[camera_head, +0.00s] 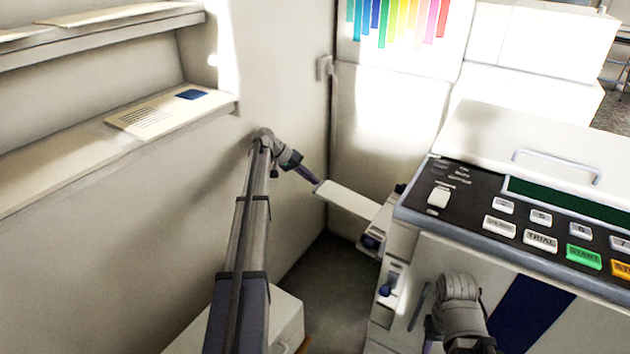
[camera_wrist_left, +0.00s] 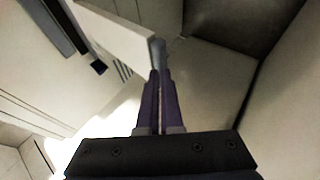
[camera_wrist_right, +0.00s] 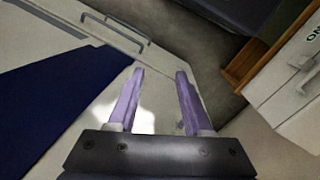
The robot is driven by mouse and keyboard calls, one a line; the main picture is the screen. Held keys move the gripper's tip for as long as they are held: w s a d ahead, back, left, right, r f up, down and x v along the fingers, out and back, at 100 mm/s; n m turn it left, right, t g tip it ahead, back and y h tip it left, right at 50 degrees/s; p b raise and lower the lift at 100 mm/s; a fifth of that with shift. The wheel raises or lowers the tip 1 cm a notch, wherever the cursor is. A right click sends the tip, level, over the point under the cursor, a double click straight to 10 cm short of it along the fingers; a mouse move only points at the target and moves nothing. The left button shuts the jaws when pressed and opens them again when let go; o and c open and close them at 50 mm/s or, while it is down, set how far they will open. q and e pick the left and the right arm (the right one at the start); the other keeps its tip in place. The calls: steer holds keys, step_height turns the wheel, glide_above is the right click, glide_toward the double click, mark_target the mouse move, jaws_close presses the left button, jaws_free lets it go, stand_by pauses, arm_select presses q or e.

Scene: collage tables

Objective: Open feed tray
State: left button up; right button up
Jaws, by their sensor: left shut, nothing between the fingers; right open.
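The feed tray (camera_head: 346,203) is a pale flat panel sticking out from the left side of the copier (camera_head: 455,262), sloping up toward the wall. My left gripper (camera_head: 317,184) is shut and empty, with its tips at the tray's outer end; I cannot tell whether they touch. In the left wrist view, the shut fingers (camera_wrist_left: 159,75) point at the edge of a pale panel (camera_wrist_left: 118,32), which looks like the tray. My right gripper (camera_wrist_right: 157,80) is open and empty beside the copier's front; in the head view its fingers are mostly hidden.
The copier's control panel (camera_head: 520,215) has several buttons and a green display. A shelf with a paper (camera_head: 165,113) runs along the left wall. A pale box (camera_head: 287,318) stands low below my left arm. Open floor (camera_head: 335,275) lies between wall and copier.

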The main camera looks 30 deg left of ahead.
arm_select(q)
steer(key=shift+o, duration=0.7)
steer(key=shift+d+r, duration=0.2)
steer(key=shift+d, duration=0.15)
steer(key=shift+o, duration=0.8)
steer(key=shift+d+r, duration=0.1)
steer(key=shift+r, duration=0.05)
steer(key=o, duration=0.5)
step_height(320, 180, up, 10)
steer(key=p, duration=1)
